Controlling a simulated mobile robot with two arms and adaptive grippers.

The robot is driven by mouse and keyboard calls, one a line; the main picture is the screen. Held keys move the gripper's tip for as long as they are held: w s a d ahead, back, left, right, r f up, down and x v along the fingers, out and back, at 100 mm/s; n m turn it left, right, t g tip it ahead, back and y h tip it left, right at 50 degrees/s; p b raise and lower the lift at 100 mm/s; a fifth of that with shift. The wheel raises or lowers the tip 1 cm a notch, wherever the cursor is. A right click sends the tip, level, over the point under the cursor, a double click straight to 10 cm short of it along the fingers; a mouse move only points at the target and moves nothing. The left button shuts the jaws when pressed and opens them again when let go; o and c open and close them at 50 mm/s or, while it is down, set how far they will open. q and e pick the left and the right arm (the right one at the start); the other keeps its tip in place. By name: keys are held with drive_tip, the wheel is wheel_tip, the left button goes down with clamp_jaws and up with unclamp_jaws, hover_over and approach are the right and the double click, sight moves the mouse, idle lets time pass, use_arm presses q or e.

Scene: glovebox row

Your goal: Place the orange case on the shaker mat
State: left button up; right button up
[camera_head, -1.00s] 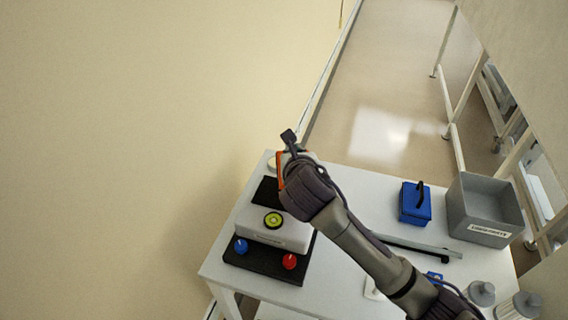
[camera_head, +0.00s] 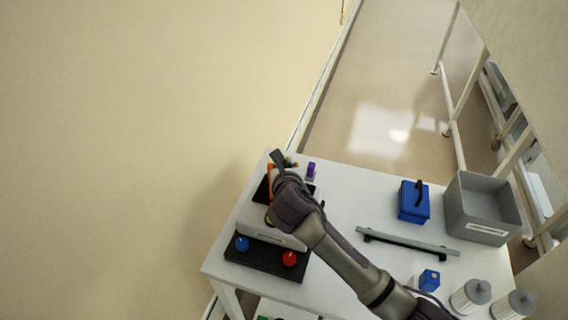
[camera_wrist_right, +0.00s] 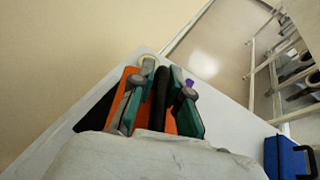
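The orange case (camera_wrist_right: 140,110) is under my right gripper (camera_wrist_right: 160,95) in the right wrist view. Its black handle lies between the two teal fingers, with some orange showing beside it. I cannot tell whether the fingers press on the handle. In the head view the right gripper (camera_head: 277,160) hides most of the case, leaving an orange edge (camera_head: 270,173). The black shaker mat (camera_head: 262,189) shows partly beside the case, behind the white shaker body; it also shows in the wrist view (camera_wrist_right: 95,113). Whether the case touches it is hidden. My left gripper is not in view.
The shaker has a blue knob (camera_head: 242,243) and a red knob (camera_head: 289,258) in front. A purple object (camera_head: 311,168) stands just right of the gripper. A blue case (camera_head: 413,205), a grey bin (camera_head: 484,210), a grey bar (camera_head: 405,242) and lidded jars (camera_head: 470,296) are farther right.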

drive_tip(key=shift+o, duration=1.3)
drive_tip(key=shift+r, duration=0.15)
drive_tip(key=b+v, duration=0.1)
drive_tip(key=v, duration=1.1)
drive_tip(key=shift+b, duration=0.3)
drive_tip(key=shift+s, duration=0.15)
